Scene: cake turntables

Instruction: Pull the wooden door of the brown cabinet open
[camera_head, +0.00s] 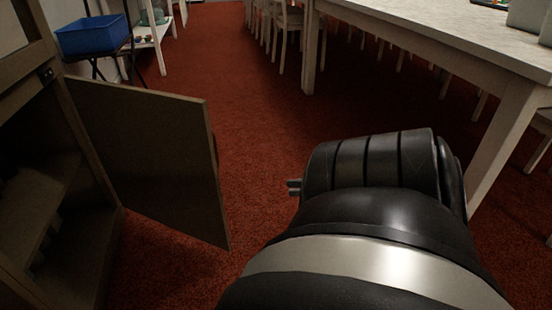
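The brown cabinet (75,235) stands at the left edge of the head view. Its wooden door (150,160) is swung well open on its hinge, showing the dark inside with a shelf (45,200). My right arm comes in from the bottom right. My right gripper (293,187) is mostly hidden behind my own wrist; only a small tip shows, pointing left. It is to the right of the door, with a gap of red carpet between them. Whether its fingers are open or shut does not show. My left gripper is out of view.
A long white table (450,40) with chairs (288,30) stands at the back right. A blue bin (93,35) on a dark stand and a white shelf (155,35) are at the back left. Red carpet (235,100) lies clear between door and table.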

